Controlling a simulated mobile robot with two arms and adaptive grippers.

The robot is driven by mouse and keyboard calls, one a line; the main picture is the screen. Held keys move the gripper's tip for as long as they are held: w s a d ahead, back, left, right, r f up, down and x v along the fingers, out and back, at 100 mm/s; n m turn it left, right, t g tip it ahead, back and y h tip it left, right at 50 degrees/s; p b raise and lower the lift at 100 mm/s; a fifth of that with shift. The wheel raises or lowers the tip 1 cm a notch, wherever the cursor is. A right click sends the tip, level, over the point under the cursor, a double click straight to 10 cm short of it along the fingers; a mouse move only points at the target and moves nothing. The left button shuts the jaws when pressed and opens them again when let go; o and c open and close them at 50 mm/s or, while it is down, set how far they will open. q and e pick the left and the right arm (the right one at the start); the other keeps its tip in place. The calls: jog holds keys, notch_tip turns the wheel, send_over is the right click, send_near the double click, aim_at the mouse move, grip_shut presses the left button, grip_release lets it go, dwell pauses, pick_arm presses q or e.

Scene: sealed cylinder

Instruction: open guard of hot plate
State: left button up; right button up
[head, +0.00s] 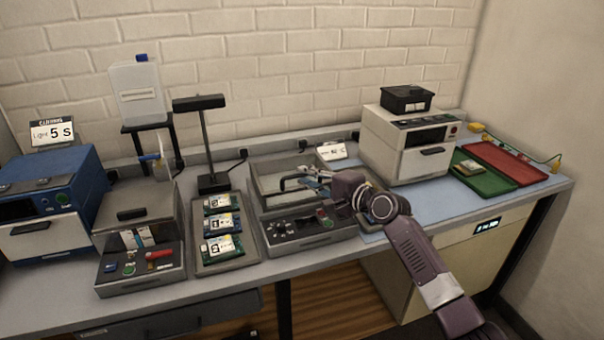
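The hot plate (318,237) is the low grey unit in the middle of the bench, with knobs and buttons on its sloped front panel. Its see-through guard (270,170) sits over the top and looks closed. My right gripper (296,181) is over the front part of the guard, its arm coming in from the lower right. The gripper's dark fingers overlap what may be the guard's handle. I cannot tell whether they touch or hold it. My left gripper is not in view.
Left of the hot plate is a tray (225,262) of green and blue boards, with a black lamp (207,140) behind. A small sign (332,151) stands behind.

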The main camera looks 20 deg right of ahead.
aim_at(293, 173)
jog(key=shift+w+a+f, duration=0.15)
jog(key=shift+w+a, duration=0.1)
jog(key=shift+w, duration=0.4)
jog(key=shift+w+a+f, duration=0.1)
jog(key=shift+w, duration=0.25)
jog(key=c, duration=0.4)
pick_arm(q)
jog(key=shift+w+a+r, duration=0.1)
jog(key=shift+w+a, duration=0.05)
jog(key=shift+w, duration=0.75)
pick_arm(e)
grip_shut()
